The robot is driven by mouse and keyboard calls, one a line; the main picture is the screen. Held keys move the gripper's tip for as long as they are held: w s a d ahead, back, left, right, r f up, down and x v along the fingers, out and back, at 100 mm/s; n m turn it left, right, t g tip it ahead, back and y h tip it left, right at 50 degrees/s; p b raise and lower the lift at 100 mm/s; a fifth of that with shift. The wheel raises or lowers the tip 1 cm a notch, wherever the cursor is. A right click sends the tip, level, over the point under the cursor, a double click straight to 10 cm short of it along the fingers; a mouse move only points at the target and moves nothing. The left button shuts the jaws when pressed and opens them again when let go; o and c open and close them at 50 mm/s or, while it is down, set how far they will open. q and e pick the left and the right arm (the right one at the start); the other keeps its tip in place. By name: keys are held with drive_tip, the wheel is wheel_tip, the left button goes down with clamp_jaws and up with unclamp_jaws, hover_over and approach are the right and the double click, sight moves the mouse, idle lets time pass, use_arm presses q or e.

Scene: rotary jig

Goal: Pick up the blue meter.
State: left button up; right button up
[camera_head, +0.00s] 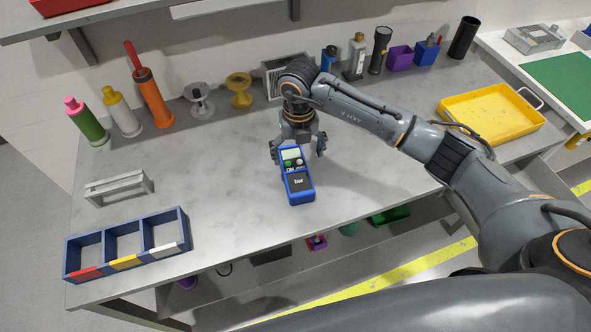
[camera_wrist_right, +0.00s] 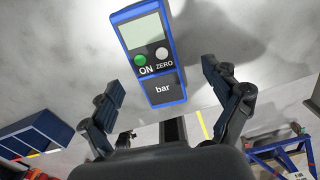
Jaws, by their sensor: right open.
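The blue meter (camera_head: 298,184) lies on the grey table near its front edge, with a pale screen, a green and a white button and a dark "bar" label. In the right wrist view the meter (camera_wrist_right: 152,60) is beyond and between the fingers, with its label end nearest. My right gripper (camera_head: 298,152) is open above the far, screen end of the meter. In the right wrist view its two fingers (camera_wrist_right: 172,100) are spread wide, with nothing between the pads that I can see touching. My left gripper is not in view.
A blue three-part bin (camera_head: 127,262) and a grey bracket (camera_head: 118,187) stand at the left. Bottles, spools and cups line the back. A yellow tray (camera_head: 492,117) is at the right. The table around the meter is clear.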

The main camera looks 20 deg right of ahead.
sight(295, 167)
drive_tip(key=shift+a+f, duration=0.1)
drive_tip(key=shift+f, duration=0.5)
drive_tip(key=shift+a+f+p, duration=0.15)
drive_tip(key=shift+f+p, duration=0.2)
drive_tip(key=shift+p, duration=0.05)
drive_tip(key=f, duration=0.2)
drive_tip(key=f+p, duration=0.1)
drive_tip(key=shift+a+f, duration=0.2)
drive_tip(key=shift+f, duration=0.55)
drive_tip(key=shift+c, duration=0.2)
drive_tip(key=shift+w, duration=0.1)
drive_tip(key=c, duration=1.3)
drive_tip(key=shift+c, duration=0.2)
drive_tip(key=shift+r, duration=0.1)
